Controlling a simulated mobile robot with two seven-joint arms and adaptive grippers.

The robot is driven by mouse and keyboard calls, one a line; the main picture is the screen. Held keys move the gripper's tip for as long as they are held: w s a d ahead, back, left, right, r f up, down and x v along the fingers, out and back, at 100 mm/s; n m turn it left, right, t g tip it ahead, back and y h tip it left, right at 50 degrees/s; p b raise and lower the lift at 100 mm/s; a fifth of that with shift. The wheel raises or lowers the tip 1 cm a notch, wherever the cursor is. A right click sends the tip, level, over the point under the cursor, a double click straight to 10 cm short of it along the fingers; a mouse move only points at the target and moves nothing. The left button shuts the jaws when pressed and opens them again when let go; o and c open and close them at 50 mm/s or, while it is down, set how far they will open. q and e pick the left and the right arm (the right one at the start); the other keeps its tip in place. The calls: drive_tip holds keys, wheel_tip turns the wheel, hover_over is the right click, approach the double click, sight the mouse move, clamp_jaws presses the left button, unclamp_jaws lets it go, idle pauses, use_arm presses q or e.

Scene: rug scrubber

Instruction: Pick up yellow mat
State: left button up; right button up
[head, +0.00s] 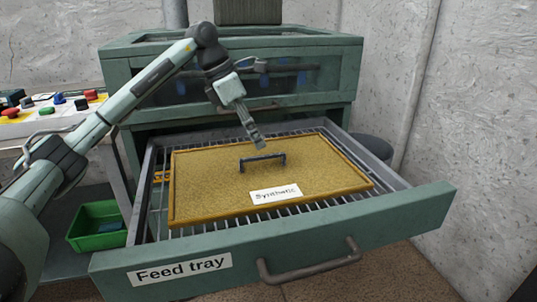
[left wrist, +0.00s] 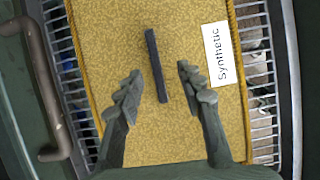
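The yellow mat (head: 215,185) lies flat on the wire rack of the open feed tray (head: 350,262). It has a dark handle (head: 262,161) at its middle and a white "Synthetic" label (head: 276,194). My left gripper (head: 258,143) is just above and behind the handle, pointing down. In the left wrist view, my left gripper (left wrist: 157,90) is open, with one finger on each side of the dark handle (left wrist: 156,65) and gaps to both. The mat (left wrist: 110,40) fills the middle of that view. My right gripper is not in view.
The green scrubber machine (head: 320,60) stands behind the tray. A green bin (head: 97,226) is at the lower left. A panel with coloured buttons (head: 50,108) is at the left. The tray has a front pull handle (head: 308,266).

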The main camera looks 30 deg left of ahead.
sight(262, 156)
use_arm(q)
drive_tip(key=shift+w+a+f, duration=0.1)
drive_tip(key=shift+a+f, duration=0.05)
drive_tip(key=shift+f, duration=0.45)
drive_tip(key=shift+a+f, duration=0.1)
drive_tip(key=shift+f, duration=0.5)
drive_tip(key=x, duration=0.5)
drive_tip(key=shift+w+p, duration=0.1)
drive_tip(key=shift+p, duration=0.25)
drive_tip(key=shift+w, duration=0.1)
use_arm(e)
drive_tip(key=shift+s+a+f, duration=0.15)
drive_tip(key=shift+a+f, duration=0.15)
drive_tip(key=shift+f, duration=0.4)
use_arm(q)
drive_tip(key=shift+f, duration=0.25)
clamp_jaws()
